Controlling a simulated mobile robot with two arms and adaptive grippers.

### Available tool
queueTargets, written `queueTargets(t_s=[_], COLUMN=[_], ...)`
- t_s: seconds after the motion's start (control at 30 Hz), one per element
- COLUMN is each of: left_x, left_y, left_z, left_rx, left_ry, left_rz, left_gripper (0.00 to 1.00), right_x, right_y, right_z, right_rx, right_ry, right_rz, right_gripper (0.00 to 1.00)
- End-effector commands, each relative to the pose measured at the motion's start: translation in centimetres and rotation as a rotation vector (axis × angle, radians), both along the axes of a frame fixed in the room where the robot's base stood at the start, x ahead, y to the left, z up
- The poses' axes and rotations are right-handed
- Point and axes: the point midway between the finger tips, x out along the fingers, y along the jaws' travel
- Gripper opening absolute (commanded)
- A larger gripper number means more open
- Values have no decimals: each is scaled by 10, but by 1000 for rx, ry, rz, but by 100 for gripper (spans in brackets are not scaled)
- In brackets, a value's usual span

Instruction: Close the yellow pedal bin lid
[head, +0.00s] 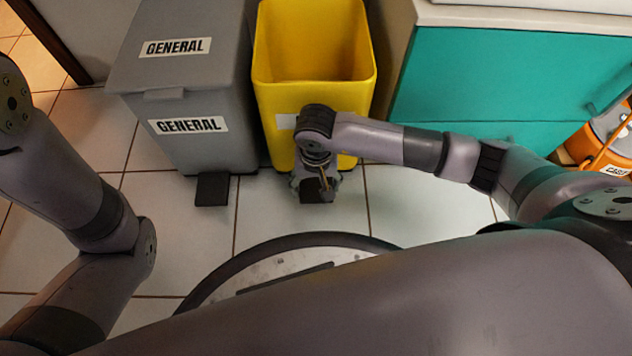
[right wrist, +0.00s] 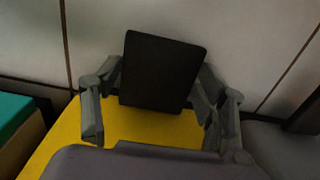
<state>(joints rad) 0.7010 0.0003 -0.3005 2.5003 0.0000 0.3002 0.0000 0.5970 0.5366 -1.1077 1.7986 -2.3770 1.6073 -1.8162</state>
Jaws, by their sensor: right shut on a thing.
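The yellow pedal bin (head: 278,108) stands on the floor, open at the top, with its inside visible. Its lid is not clearly seen; the far edge is cut off by the top of the head view. My right gripper (head: 316,174) is low at the bin's front, by the floor. It is shut on the bin's black pedal (head: 318,196). In the right wrist view, the pedal (right wrist: 162,75) lies between the two fingers, with the yellow bin (right wrist: 150,127) below it. My left arm shows at the left, but its gripper is out of view.
A grey bin (head: 185,90) marked GENERAL, lid shut, stands just left of the yellow bin, with a black pedal (head: 212,189) in front. A teal cabinet (head: 480,85) stands at the right, near an orange container (head: 600,145). Tiled floor (head: 400,205) is clear in front.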

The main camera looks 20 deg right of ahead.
Motion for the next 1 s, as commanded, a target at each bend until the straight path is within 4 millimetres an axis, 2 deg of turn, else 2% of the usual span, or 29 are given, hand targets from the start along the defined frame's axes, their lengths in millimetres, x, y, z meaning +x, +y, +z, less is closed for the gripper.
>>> queueTargets(t_s=[0.5,1.0], left_x=[0,0], left_y=[0,0], left_z=[0,1], left_rx=[0,0], left_ry=[1,1], left_rz=[1,1], left_gripper=[87,87], right_x=[0,-5], right_y=[0,1], right_z=[0,-10], right_rx=[-1,-1], right_ry=[0,5], right_rz=[0,0], right_gripper=[16,16])
